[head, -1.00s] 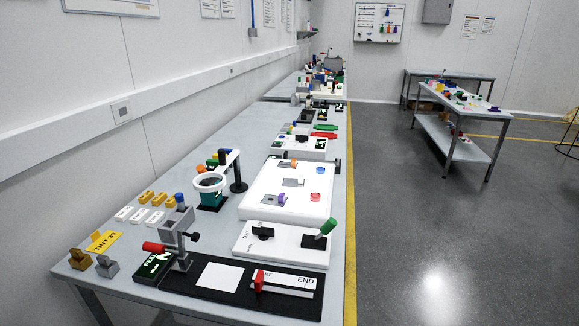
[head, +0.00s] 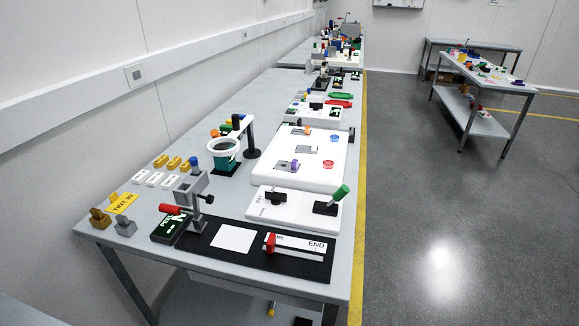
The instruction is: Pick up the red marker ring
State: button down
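A small round red piece (head: 328,165), which looks like the red marker ring, lies flat on the right part of the white panel (head: 308,181) on the long bench. It is too small to make out a hole. A bluish round piece (head: 333,138) lies a little farther back on the same panel. My gripper is out of view.
The panel also carries grey fixtures with a purple piece (head: 294,166) and an orange piece (head: 307,131). A ring-topped stand (head: 225,147) is to its left. Open floor (head: 420,200) lies right of the bench (head: 90,226).

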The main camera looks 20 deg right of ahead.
aim_at(327, 164)
jog(key=i+l, duration=0.25)
jog(key=l, duration=0.15)
jog(key=i+l+u, duration=0.1)
jog(key=i+l, duration=0.15)
jog(key=l, duration=0.15)
jog(key=i+l+u, duration=0.1)
jog(key=i+l, duration=0.15)
jog(key=l, duration=0.15)
